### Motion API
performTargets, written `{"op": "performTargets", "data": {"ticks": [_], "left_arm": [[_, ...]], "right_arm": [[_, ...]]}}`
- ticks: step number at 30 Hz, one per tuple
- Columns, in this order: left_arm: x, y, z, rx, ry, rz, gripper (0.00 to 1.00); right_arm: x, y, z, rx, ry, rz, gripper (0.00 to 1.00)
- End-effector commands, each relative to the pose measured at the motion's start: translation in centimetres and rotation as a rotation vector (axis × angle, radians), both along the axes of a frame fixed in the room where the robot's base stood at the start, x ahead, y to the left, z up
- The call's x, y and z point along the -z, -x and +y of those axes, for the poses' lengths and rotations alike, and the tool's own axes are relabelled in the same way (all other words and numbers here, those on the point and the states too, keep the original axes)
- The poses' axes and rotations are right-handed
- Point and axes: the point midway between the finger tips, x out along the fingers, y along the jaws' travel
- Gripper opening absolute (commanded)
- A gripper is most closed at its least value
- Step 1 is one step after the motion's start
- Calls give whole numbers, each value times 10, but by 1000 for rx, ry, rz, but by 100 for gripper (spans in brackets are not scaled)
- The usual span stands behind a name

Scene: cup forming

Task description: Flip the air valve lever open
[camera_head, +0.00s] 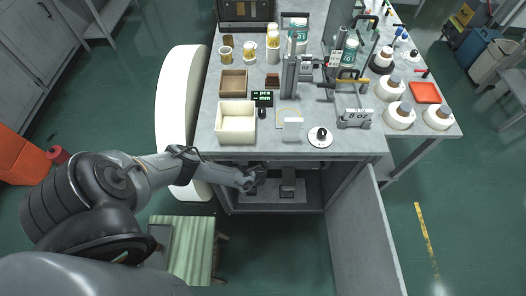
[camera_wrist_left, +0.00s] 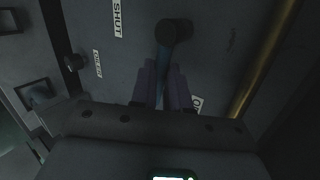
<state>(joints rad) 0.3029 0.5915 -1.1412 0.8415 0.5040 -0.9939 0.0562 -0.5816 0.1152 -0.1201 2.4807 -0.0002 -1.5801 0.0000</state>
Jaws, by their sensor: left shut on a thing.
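My left gripper (camera_head: 258,178) reaches into the open cabinet under the bench. In the left wrist view its two fingers (camera_wrist_left: 163,88) are shut on a narrow bluish valve lever (camera_wrist_left: 163,60). The lever runs down from a dark round hub (camera_wrist_left: 178,32) into the gap between the fingers, and its lower end is hidden. A white SHUT label (camera_wrist_left: 117,18) is at the upper left of the lever. A partly covered label starting with O (camera_wrist_left: 196,102) shows beside the right finger. My right gripper is not in view.
The cabinet door (camera_head: 360,235) hangs open on the right. A brass-coloured pipe (camera_wrist_left: 262,65) runs along the right in the wrist view, and a small knob (camera_wrist_left: 75,62) is at left. The bench top (camera_head: 215,155) is above. A striped stool (camera_head: 195,245) stands at lower left.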

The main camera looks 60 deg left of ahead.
Motion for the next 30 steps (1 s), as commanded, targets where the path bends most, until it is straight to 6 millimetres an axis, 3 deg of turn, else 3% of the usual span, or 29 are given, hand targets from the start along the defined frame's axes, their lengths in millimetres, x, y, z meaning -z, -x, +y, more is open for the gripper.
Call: {"op": "performTargets", "data": {"ticks": [6,24,25,30], "left_arm": [[-5,6,4,-10,48,-80,0],[-5,7,6,-12,70,-118,0],[-5,7,6,-12,70,-118,17],[-6,7,6,-12,70,-117,41]], "right_arm": [[-10,0,-1,-4,5,0,0],[-12,0,-2,-4,7,0,0],[-12,0,-1,-4,7,0,0],[-12,-1,-1,-1,2,0,0]]}}
